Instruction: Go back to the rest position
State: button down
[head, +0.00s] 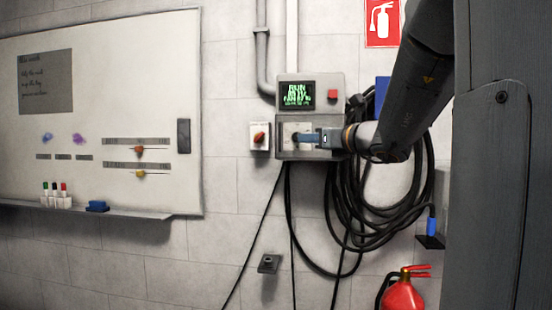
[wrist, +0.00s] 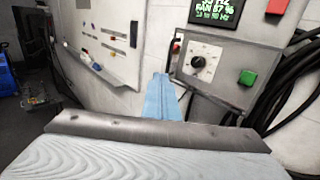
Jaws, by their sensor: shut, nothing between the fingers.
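My gripper (head: 309,137) is in front of the lower part of the grey control box (head: 328,82) in the head view, with my dark arm coming in from the upper right. In the wrist view the blue fingers (wrist: 163,100) are together with nothing between them. They point toward the wall just left of the box's black-marked dial (wrist: 199,63). The fingers appear apart from the box, but the gap is hard to judge.
A red button (head: 333,96) and a rotary switch (head: 259,138) are close by. Coiled black cables (head: 375,205) hang below and right. A whiteboard (head: 100,110) with a pen ledge is at left. A red extinguisher (head: 404,298) stands low right. The wall at lower left is mostly bare.

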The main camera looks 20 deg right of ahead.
jog(key=s+a+f+n+g+y, duration=0.1)
jog(key=s+a+f+n+g, duration=0.15)
jog(key=a+f+n, duration=0.5)
jog(key=s+a+f+n+g, duration=0.2)
jog(key=a+f+g, duration=0.2)
jog(key=f, duration=0.7)
jog(key=s+a+f+n+g+y, duration=0.1)
jog(key=s+a+f+n+g, duration=0.1)
jog(key=a+f+n+g, duration=0.5)
jog(key=s+a+f+n+g+h, duration=0.3)
jog(key=s+f+n+h, duration=0.1)
jog(key=s+f+n, duration=1.2)
jog(key=shift+s+a+f+n+h, duration=0.3)
jog(key=shift+f+n, duration=0.55)
jog(key=shift+f, duration=1.1)
jog(key=shift+w+d, duration=0.15)
